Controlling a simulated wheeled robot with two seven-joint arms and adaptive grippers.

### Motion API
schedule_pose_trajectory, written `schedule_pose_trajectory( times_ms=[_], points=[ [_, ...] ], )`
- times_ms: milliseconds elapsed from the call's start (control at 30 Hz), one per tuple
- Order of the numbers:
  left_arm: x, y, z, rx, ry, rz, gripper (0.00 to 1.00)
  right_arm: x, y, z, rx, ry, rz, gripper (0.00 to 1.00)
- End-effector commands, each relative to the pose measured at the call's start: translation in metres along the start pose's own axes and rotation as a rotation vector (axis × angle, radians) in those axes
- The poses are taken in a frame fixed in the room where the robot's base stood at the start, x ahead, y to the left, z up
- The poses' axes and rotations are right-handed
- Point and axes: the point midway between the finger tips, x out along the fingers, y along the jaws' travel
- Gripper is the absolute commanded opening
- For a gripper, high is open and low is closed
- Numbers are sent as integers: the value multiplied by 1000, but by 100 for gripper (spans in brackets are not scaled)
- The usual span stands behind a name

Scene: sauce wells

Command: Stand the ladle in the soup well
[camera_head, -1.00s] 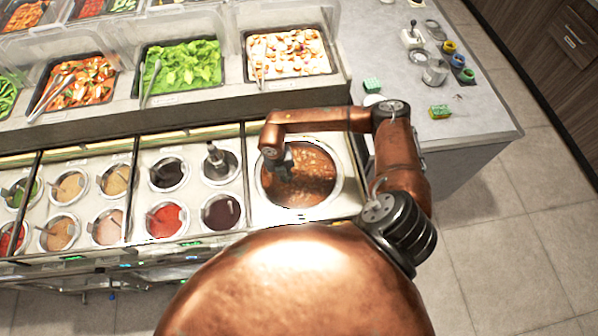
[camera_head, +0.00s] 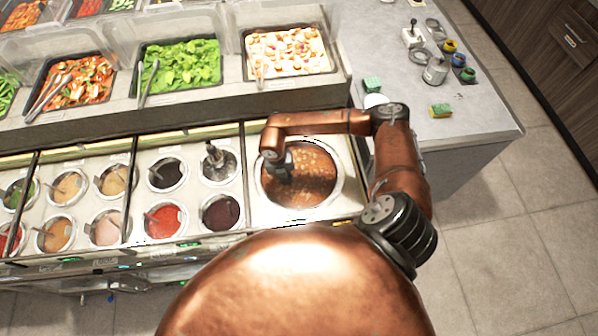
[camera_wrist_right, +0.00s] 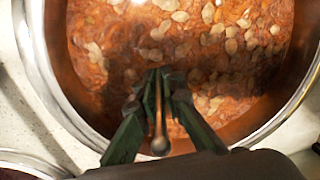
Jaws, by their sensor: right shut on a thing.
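The soup well (camera_head: 328,192) is the large round steel-rimmed well at the right end of the counter, full of reddish-brown chunky soup. It also fills most of the right wrist view (camera_wrist_right: 285,112). My right gripper (camera_head: 280,166) is over the left part of this well, pointing down. In the right wrist view its dark green fingers (camera_wrist_right: 160,82) are shut on the ladle's thin handle (camera_wrist_right: 159,122), whose rounded end points toward the camera. The handle runs down between the fingers toward the soup. The ladle's bowl is hidden. My left gripper is out of view.
Smaller sauce wells, including a red sauce (camera_head: 163,221) and a dark one (camera_head: 221,212), lie to the left. A steel well with a metal utensil (camera_head: 215,158) stands just left of the soup. Salad trays (camera_head: 180,65) stand behind. A sponge (camera_head: 440,110) lies on the right counter.

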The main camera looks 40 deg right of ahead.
Motion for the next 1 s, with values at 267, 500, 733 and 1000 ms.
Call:
schedule_pose_trajectory(
  times_ms=[267,500,733,1000],
  points=[
    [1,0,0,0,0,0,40,2,0,0,0,0,0,0],
    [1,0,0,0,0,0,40,2,0,0,0,0,0,21],
    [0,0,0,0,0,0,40,2,0,0,0,0,0,28],
    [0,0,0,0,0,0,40,2,0,0,0,0,0,42]
  ],
)
